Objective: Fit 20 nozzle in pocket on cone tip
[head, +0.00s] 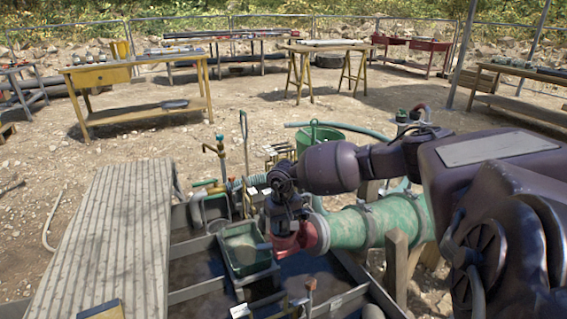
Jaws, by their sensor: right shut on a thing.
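A large green cone-shaped body (372,224) lies on its side at the middle right, its narrow end pointing left. A pinkish-red collar (319,231) and a red piece (285,243) are at that narrow end. My right gripper (284,226) points down at the tip and is shut, with the red piece right below its fingers. The held thing is mostly hidden by the gripper, and I cannot tell whether it is the nozzle or sits in the pocket. No number is readable. My left gripper is not in view.
A green bin (246,249) sits in the tank left of the tip. A grey slatted walkway (108,240) runs along the left. A wooden post (396,268) stands in front of the cone. A yellow table (135,78) and a trestle table (327,46) stand behind on open gravel.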

